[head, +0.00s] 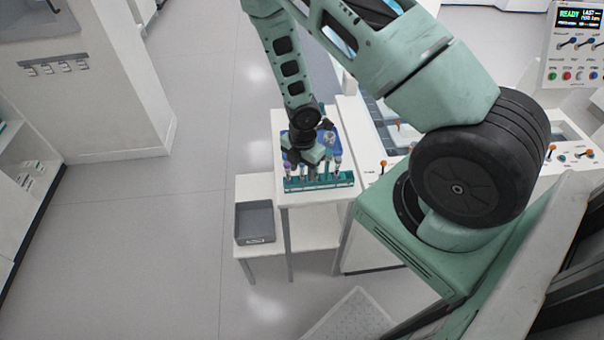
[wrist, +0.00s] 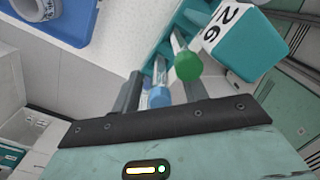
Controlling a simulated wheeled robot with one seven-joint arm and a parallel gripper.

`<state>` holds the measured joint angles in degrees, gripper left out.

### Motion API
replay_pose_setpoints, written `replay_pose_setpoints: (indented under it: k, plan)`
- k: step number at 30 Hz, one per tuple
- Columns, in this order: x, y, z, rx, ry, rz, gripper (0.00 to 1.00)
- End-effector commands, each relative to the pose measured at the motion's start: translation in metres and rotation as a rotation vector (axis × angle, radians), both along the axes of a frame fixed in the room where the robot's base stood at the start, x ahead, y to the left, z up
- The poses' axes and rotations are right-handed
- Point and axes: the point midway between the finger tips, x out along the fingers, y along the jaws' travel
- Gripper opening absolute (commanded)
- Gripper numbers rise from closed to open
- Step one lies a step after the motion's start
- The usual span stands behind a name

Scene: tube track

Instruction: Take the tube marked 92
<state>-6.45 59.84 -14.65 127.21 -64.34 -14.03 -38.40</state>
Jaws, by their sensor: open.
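A teal rack (head: 325,182) with several capped tubes stands at the front of a small white table (head: 340,208). My gripper (head: 308,165) is low over the rack, pointing down. In the wrist view the open gripper (wrist: 160,84) has a blue-capped tube (wrist: 158,97) around its jaws, apparently between the fingers; contact cannot be told. A green-capped tube (wrist: 187,66) is just beside it, to the right. Which tube this number belongs to cannot be told.
A blue tray (wrist: 75,18) with a white round item (wrist: 32,8) lies behind the rack. A grey bin (head: 255,222) stands on a lower white stand at left. A control panel (head: 577,45) is at upper right. The floor at left is clear.

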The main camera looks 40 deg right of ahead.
Motion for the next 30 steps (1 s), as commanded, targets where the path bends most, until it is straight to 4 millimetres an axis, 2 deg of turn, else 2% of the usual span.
replay_pose_setpoints:
  k: [5, 6, 9, 10, 22, 30]
  plan:
    - [0.000, 0.000, 0.000, 0.000, -0.001, -0.001, 0.44]
    - [0.000, 0.000, 0.000, 0.000, -0.001, -0.001, 0.38]
    - [0.000, 0.000, 0.000, 0.000, -0.001, -0.001, 0.10]
    - [0.000, 0.000, 0.000, 0.000, -0.001, -0.001, 0.05]
    - [0.000, 0.000, 0.003, 0.000, -0.001, -0.001, 0.05]
    - [0.001, -0.001, 0.028, 0.001, -0.004, -0.003, 0.05]
